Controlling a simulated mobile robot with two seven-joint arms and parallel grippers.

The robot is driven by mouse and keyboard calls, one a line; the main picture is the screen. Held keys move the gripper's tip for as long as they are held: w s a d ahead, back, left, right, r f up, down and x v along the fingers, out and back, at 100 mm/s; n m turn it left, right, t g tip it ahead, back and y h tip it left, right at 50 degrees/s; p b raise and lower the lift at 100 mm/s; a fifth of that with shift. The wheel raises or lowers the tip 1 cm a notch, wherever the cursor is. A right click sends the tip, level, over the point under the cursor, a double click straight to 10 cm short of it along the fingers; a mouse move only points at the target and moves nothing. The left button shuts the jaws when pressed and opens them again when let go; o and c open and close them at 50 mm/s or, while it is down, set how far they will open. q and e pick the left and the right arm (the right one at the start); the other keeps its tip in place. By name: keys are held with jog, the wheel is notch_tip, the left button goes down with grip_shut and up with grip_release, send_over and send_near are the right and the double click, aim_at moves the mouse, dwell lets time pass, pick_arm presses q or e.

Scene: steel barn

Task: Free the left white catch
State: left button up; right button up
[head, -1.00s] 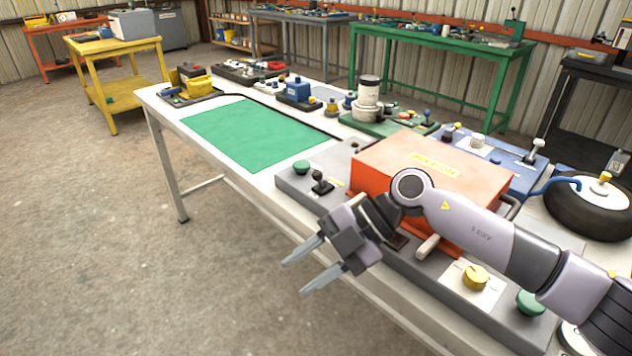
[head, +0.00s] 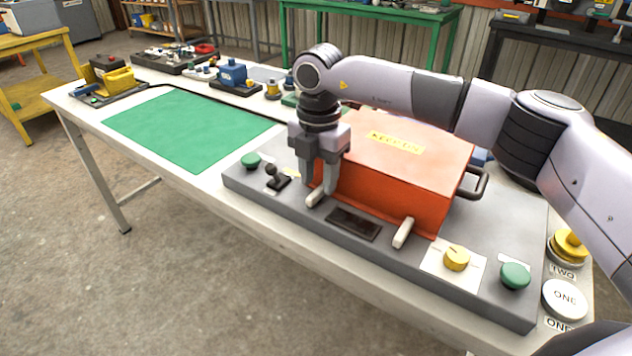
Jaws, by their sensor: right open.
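The orange-red box (head: 405,160) with a yellow label stands on a grey base plate (head: 480,230) on the table. Two white catches show at the foot of its front face. The left white catch (head: 317,198) lies right at my right gripper's fingertips. My left gripper is not in view.
Left of the box are a green knob (head: 251,160) and a small black lever (head: 276,177). Right are a yellow knob (head: 456,258), a green button (head: 515,275) and a white button (head: 565,298). A green mat (head: 185,130) lies clear on the table.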

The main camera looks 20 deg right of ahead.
jog(key=shift+f, duration=1.1)
jog(key=shift+a, duration=0.1)
grip_shut()
jog(key=shift+n, duration=0.4)
jog(key=n, duration=0.3)
jog(key=shift+n, duration=0.4)
jog(key=n, duration=0.9)
jog(key=shift+b, duration=0.35)
jog(key=shift+r+n, duration=0.1)
jog(key=shift+n, duration=1.8)
